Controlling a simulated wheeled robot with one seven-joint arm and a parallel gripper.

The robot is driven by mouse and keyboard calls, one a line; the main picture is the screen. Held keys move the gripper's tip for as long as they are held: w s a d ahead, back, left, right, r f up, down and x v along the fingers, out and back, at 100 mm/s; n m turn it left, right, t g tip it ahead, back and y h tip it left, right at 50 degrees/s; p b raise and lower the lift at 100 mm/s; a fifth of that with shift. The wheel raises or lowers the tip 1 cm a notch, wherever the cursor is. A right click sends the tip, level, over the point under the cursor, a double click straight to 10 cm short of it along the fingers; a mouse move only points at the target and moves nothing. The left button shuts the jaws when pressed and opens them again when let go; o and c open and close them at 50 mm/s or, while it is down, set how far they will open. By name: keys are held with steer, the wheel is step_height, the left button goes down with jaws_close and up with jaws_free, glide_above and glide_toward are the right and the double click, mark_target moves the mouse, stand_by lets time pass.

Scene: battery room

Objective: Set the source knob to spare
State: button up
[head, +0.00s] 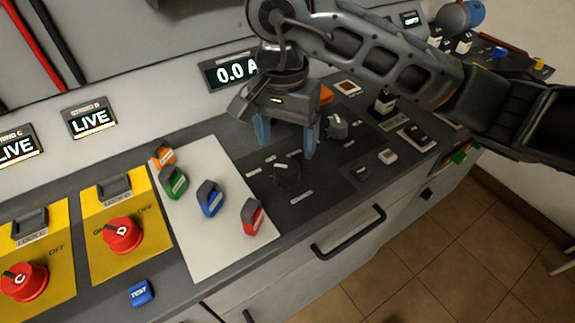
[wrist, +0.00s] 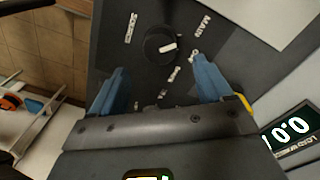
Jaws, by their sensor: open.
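The round black knob (head: 287,174) sits on the dark panel, and it also shows in the wrist view (wrist: 158,47). Its white pointer points right in the wrist view, toward a small label (wrist: 195,56). A label reading MAIN (wrist: 204,25) is at its upper right. Another label (wrist: 132,28), too small to read surely, is at its upper left. My gripper (head: 286,150) is open above the panel, its blue fingers apart and empty. In the wrist view the knob lies beyond the fingertips and between their lines, not touched.
A grey knob (head: 336,127) stands close to the right finger. Yellow lock plates (head: 90,210) with red knobs are farther left. A drawer handle (head: 348,234) juts out in front.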

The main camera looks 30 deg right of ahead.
mark_target(287, 167)
step_height(287, 167, down, 7)
steer(key=shift+s+f+p, duration=0.15)
steer(key=shift+p, duration=0.2)
steer(key=c, duration=1)
steer(key=shift+m+b, duration=0.3)
steer(key=shift+b, duration=0.15)
steer(key=shift+c, duration=0.2)
steer(key=m+b, duration=0.2)
steer(key=b, duration=0.1)
steer(key=shift+f, duration=0.2)
steer(key=m+b, duration=0.5)
steer(key=m, duration=0.1)
steer(key=shift+m+b, duration=0.4)
steer(key=m+b, duration=0.4)
steer(key=shift+r+m+y+b, duration=0.1)
steer(key=shift+m+y+b, duration=0.05)
steer(key=shift+m+b, duration=0.8)
steer(key=shift+r+m+y+b, duration=0.15)
steer(key=shift+m+b, duration=0.35)
steer(key=shift+m, duration=0.75)
